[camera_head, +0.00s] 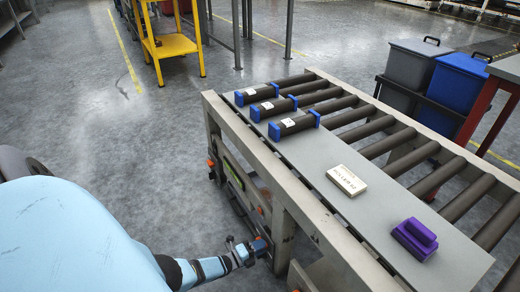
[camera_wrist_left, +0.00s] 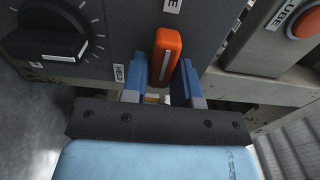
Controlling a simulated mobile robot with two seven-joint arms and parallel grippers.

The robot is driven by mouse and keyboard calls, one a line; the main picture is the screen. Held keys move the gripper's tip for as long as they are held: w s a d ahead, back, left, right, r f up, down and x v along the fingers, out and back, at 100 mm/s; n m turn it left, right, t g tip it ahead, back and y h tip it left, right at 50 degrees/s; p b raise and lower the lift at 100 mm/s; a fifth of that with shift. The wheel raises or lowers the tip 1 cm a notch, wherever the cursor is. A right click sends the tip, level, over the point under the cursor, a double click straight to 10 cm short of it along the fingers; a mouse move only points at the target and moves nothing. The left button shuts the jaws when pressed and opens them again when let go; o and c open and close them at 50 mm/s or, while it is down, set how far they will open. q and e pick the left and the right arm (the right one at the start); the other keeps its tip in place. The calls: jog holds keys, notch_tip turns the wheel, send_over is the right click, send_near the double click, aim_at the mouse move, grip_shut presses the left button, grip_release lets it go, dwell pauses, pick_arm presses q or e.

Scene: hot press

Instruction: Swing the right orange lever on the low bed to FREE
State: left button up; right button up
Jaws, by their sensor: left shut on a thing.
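In the left wrist view, an orange lever (camera_wrist_left: 165,55) with a pale stripe stands out from a dark grey panel (camera_wrist_left: 120,22). My left gripper (camera_wrist_left: 160,80) has its blue fingers on either side of the lever and is shut on it. A HELD label (camera_wrist_left: 118,76) is left of the lever. Another label (camera_wrist_left: 172,5), cut off so only its last letter E shows, is above it. In the head view, my left gripper (camera_head: 254,247) is low beside the near side of the roller bed (camera_head: 275,165); the lever is hidden there. My right gripper is not in view.
A black dial (camera_wrist_left: 50,40) is left of the lever, and an orange button (camera_wrist_left: 305,20) marked LUBE is at right. Dark rolls with blue ends (camera_head: 293,124), a white box (camera_head: 346,181) and a purple block (camera_head: 414,238) lie on the bed. The floor at left is clear.

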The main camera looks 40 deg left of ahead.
pick_arm(q)
jog(key=o, duration=0.8)
jog(key=p+v, duration=0.2)
jog(key=v, duration=1.1)
jog(key=shift+s+p, duration=0.35)
jog(key=shift+s, duration=0.05)
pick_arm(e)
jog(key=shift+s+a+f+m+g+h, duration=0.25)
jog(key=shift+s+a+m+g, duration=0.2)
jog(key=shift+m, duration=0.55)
pick_arm(q)
jog(key=shift+a, duration=0.15)
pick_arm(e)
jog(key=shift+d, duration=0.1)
